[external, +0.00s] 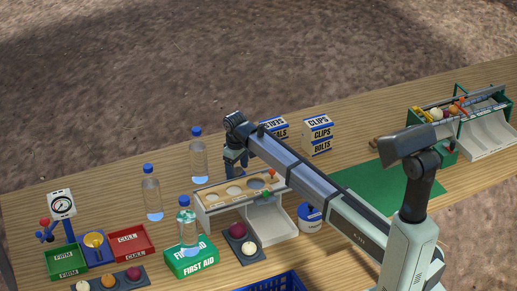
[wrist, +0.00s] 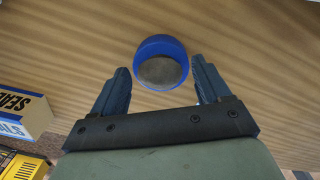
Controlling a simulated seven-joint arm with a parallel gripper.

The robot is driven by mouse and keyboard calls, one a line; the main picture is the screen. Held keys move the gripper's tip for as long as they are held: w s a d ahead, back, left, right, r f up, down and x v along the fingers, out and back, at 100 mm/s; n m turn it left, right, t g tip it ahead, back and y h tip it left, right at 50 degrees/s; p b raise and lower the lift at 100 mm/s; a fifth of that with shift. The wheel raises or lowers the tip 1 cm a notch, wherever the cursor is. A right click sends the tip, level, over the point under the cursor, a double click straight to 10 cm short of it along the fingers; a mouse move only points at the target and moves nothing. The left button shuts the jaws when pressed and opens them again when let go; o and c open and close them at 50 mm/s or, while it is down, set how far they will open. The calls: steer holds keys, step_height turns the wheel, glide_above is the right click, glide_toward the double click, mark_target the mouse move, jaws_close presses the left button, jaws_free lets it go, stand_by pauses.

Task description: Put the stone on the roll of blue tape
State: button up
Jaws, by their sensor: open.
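The roll of blue tape (wrist: 155,44) shows in the wrist view as a blue ring, just ahead of and between my fingertips. A grey-brown round surface (wrist: 160,72) fills the ring's opening. I cannot tell whether this is the stone or the inside of the roll. My gripper (wrist: 160,64) is open, one finger on each side of the ring, with gaps showing. In the external view my gripper (external: 234,166) points down behind the white stand, and the roll is not clearly seen there. No separate stone can be made out in either view.
A white stand (external: 267,222) with round openings is close in front of my gripper. A green first aid box (external: 191,264) is in front. The green mat (external: 385,192) has clear room.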

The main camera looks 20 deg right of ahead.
mark_target(237, 170)
step_height(237, 170, up, 12)
stand_by(0.5)
